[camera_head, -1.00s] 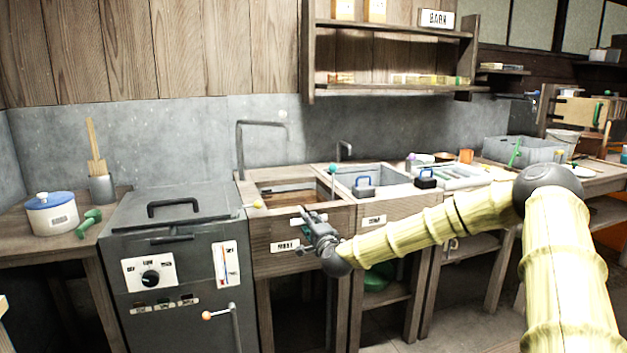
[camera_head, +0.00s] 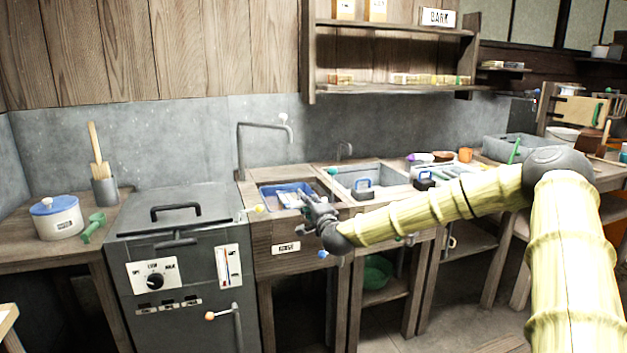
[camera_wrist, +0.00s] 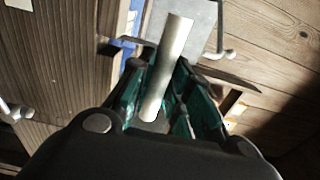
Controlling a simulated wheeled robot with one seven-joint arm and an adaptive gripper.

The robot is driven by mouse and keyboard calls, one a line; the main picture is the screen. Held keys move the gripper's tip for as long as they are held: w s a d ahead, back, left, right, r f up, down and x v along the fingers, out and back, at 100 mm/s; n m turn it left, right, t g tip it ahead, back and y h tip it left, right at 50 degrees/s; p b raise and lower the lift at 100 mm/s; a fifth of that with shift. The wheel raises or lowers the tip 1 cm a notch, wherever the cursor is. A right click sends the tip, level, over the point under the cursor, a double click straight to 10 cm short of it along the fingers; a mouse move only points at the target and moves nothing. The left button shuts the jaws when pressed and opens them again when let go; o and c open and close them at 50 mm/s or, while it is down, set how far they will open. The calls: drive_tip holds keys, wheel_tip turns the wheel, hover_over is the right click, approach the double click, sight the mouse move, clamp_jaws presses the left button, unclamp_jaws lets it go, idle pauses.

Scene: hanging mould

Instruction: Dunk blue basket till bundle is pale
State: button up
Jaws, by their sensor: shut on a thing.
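The blue basket (camera_head: 272,189) shows in the left sink basin, its rim near the top of the basin. Something pale grey lies over or in it; I cannot tell whether that is the bundle. My gripper (camera_head: 316,208) is at the basin's front right edge. In the wrist view my gripper (camera_wrist: 160,108) is shut on a pale round handle (camera_wrist: 172,55), which seems to belong to the basket. A bit of blue (camera_wrist: 129,48) shows beyond the fingers. My gripper hides part of the basket, and the liquid's level is unclear.
A tap (camera_head: 240,150) rises behind the left basin. A dark lidded boiler (camera_head: 180,225) stands to the left.

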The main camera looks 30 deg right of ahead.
wheel_tip(320, 180, up, 7)
drive_tip(key=p, duration=0.3)
drive_tip(key=shift+f, duration=0.15)
drive_tip(key=shift+w+d, duration=0.1)
drive_tip(key=o, duration=1)
drive_tip(key=shift+c, duration=0.2)
drive_tip(key=shift+f, duration=0.1)
drive_tip(key=p+v, duration=0.3)
drive_tip(key=v, duration=0.6)
idle(0.4)
